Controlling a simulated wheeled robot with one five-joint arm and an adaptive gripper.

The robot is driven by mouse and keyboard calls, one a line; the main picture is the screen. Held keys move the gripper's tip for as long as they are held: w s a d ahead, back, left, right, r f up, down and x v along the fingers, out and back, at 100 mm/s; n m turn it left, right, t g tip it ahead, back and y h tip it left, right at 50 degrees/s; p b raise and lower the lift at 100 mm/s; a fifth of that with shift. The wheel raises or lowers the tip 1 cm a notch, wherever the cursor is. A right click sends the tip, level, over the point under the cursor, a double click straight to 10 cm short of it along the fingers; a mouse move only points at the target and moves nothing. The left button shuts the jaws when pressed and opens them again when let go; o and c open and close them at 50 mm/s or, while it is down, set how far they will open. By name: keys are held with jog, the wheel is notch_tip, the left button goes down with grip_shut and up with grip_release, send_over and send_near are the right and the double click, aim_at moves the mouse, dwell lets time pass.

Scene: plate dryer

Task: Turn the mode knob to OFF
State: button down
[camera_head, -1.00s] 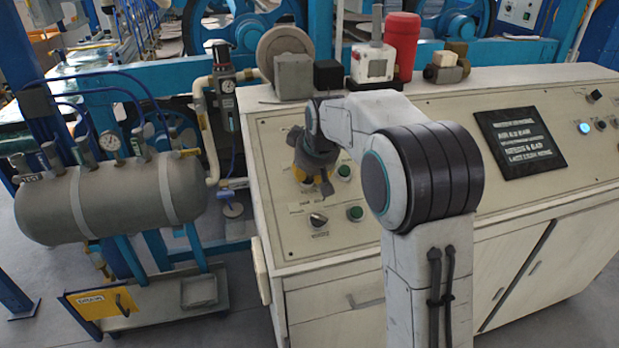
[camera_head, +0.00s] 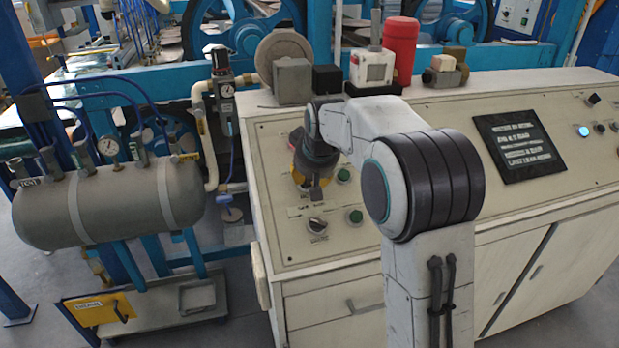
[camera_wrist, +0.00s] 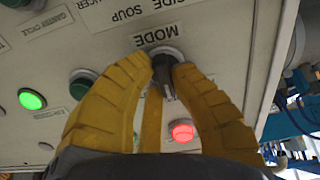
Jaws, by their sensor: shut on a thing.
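The mode knob (camera_wrist: 168,62) is a dark knob on a pale round base, beside the upside-down MODE label (camera_wrist: 157,35) in the wrist view. My gripper (camera_wrist: 167,72) has its yellow fingers closed around the knob, one on each side. In the head view my gripper (camera_head: 316,190) points down at the left part of the sloped panel (camera_head: 275,215). There the wrist and fingers hide the held knob. The OFF mark and the knob's exact pointing direction cannot be read.
A red lit button (camera_wrist: 182,131) and a green lit button (camera_wrist: 32,99) are close by. Another selector knob (camera_head: 316,225) and a green button (camera_head: 354,215) sit nearer the panel's front. Boxes and a red cylinder (camera_head: 401,45) stand along the back edge.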

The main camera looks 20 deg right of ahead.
jog(key=c, duration=1.1)
grip_release()
jog(key=shift+a+f, duration=0.1)
jog(key=shift+f, duration=0.25)
jog(key=shift+o, duration=0.2)
jog(key=shift+r, duration=0.1)
jog(key=shift+r, duration=0.25)
jog(key=v, duration=1.1)
jog(key=shift+s+r, duration=0.2)
jog(key=shift+r, duration=0.05)
